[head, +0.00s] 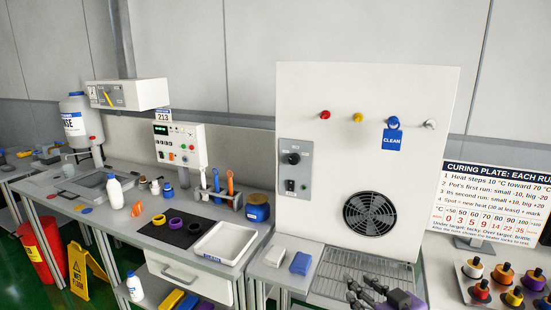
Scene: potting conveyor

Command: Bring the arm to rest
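My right gripper (372,291) shows at the bottom edge, right of centre, dark and partly cut off by the frame. It is over or in front of the wire rack (362,272) at the foot of the white panel unit. A dark purple block-like shape (407,299) is beside its fingers. I cannot tell whether the fingers touch it or how far apart they are. My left gripper and arm are not in view.
The white panel (368,100) with a fan grille rises behind the rack. A blue sponge-like block (301,263) lies left of it. Several coloured-topped pots (505,276) stand at right. The left bench holds a white tray (221,242), bottles and tools. A yellow wet-floor sign (84,272) stands on the floor.

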